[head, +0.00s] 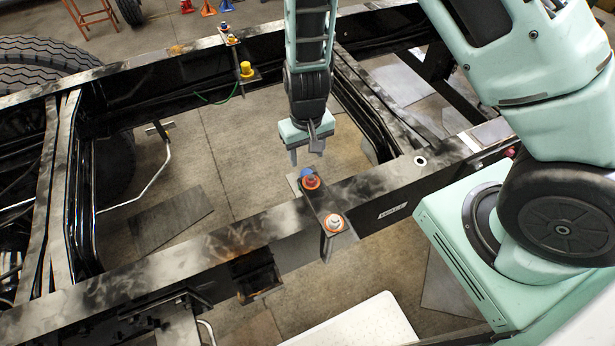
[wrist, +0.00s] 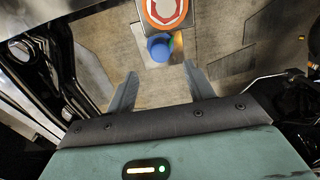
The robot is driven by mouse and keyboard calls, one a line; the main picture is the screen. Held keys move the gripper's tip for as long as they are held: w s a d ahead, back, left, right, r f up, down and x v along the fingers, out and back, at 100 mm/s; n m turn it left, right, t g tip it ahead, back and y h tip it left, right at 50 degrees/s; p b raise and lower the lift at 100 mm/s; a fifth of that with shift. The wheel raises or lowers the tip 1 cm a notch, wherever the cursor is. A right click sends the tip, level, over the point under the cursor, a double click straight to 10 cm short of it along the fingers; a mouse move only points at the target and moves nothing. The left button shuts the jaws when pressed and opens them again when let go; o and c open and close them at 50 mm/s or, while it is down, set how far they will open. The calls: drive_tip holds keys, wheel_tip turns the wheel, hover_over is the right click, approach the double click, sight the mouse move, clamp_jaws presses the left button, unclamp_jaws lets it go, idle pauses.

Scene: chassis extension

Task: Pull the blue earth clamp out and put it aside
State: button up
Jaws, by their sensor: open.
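In the wrist view the blue piece (wrist: 159,48) shows just beyond and between the fingertips, beside the orange-and-white ring (wrist: 165,10). My gripper (head: 306,153) is open and empty, pointing down, just behind the blue piece. Its two fingers (wrist: 159,71) are spread wide in the wrist view. No contact with the blue piece shows.
The far rail (head: 140,75) carries a yellow fitting (head: 246,70) and another small blue piece (head: 223,27). Bare floor (head: 240,140) lies between the rails. A white surface (head: 360,325) stands in front.

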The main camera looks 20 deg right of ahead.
sight(307, 172)
drive_tip(key=shift+f, duration=0.15)
wheel_tip(307, 172, down, 9)
drive_tip(key=b, duration=0.7)
drive_tip(key=shift+c, duration=0.3)
idle(0.8)
clamp_jaws()
drive_tip(key=shift+r, duration=0.2)
drive_tip(key=shift+r, duration=0.1)
drive_tip(key=shift+r+p, duration=2.55)
drive_tip(key=shift+r, duration=0.35)
